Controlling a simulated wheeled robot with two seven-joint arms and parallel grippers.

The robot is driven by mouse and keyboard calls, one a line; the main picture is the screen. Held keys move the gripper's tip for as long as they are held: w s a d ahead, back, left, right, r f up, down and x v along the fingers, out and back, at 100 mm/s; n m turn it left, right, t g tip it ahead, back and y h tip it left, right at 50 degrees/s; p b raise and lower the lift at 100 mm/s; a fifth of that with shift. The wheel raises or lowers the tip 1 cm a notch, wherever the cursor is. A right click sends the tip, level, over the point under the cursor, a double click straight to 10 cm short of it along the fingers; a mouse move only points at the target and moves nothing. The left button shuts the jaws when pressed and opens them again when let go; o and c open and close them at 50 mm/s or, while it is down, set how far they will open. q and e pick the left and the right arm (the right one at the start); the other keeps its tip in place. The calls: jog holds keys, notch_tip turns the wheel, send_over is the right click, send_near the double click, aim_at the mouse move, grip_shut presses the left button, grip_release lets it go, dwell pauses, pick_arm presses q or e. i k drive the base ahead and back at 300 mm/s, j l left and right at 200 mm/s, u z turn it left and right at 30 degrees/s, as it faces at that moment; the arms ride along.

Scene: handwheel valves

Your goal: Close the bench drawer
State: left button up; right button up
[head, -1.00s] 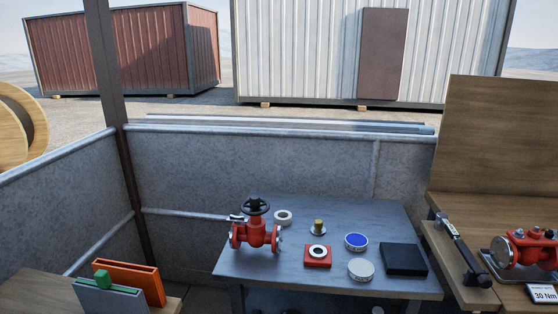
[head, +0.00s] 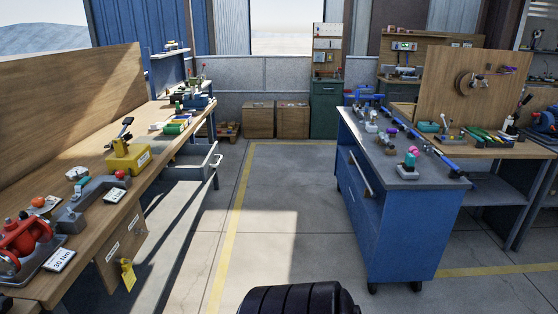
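The bench drawer (head: 195,163) stands pulled out from the long wooden bench on the left of the head view. Its pale grey front with a bar handle faces right, over the aisle. A dark rounded part at the bottom edge looks like part of me, but I cannot make out a gripper. Neither of my grippers shows in the head view, and nothing touches the drawer.
The wooden bench (head: 85,166) runs along the left, with a red valve (head: 24,240) near its front end. A blue wheeled cart (head: 415,232) stands on the right. The concrete floor (head: 285,205) between them is clear. Wooden crates (head: 275,118) stand at the back.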

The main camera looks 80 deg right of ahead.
aim_at(193, 162)
jog(key=z, duration=2.1)
jog(key=i, duration=0.15)
